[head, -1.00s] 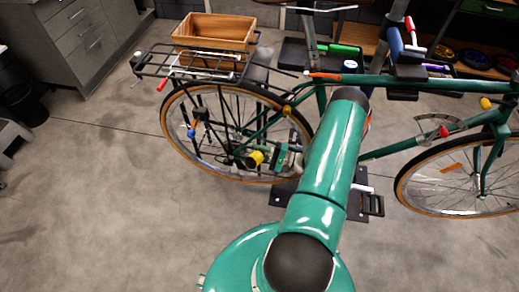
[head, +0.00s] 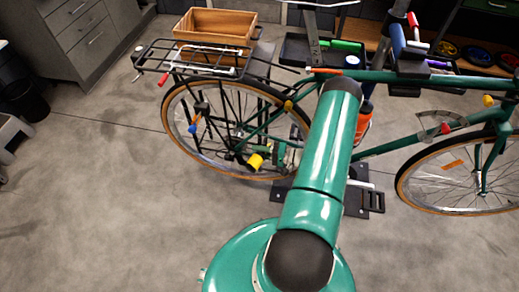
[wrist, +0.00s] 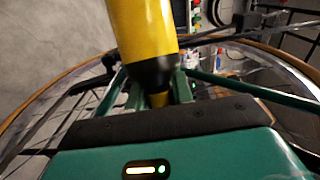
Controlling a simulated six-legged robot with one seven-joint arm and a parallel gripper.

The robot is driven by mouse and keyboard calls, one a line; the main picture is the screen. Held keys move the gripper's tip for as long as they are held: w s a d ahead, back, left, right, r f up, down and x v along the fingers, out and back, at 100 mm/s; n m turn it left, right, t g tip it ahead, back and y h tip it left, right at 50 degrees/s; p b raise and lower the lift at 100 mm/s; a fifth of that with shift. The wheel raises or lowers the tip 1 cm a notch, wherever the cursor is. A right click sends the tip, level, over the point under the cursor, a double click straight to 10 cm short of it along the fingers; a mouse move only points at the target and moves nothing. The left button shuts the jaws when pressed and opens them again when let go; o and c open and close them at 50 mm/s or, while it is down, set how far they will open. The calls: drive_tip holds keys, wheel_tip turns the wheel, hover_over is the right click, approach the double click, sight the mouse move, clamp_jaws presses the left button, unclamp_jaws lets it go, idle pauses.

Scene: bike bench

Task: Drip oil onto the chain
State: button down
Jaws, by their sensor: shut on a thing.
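The oil bottle, yellow with a black collar, shows large in the wrist view (wrist: 142,28) and small beside the rear wheel in the head view (head: 255,161). My gripper (wrist: 160,96) is shut on the bottle, with its green fingers on either side of the narrow part below the collar. The bike's rear wheel (head: 172,125) stands behind it, and its rim and green frame tubes show beyond the bottle in the wrist view. I cannot make out the chain clearly; my arm hides part of the drivetrain area in the head view.
A black stand foot (head: 358,204) and a pedal lie right of my arm. An orange bottle (head: 364,122) sits by the frame.

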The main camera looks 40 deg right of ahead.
drive_tip(key=shift+f, duration=0.1)
drive_tip(key=shift+s, duration=0.1)
drive_tip(key=s+a+r+n+g+h, duration=0.1)
drive_tip(key=s+a+r+n, duration=0.2)
drive_tip(key=s+a, duration=0.4)
drive_tip(key=shift+a+r, duration=0.55)
drive_tip(key=shift+a, duration=0.7)
drive_tip(key=shift+s, duration=0.1)
drive_tip(key=n+h, duration=0.1)
drive_tip(key=n, duration=0.1)
drive_tip(key=shift+n+h, duration=0.3)
drive_tip(key=shift+n+h, duration=0.7)
drive_tip(key=shift+n, duration=0.5)
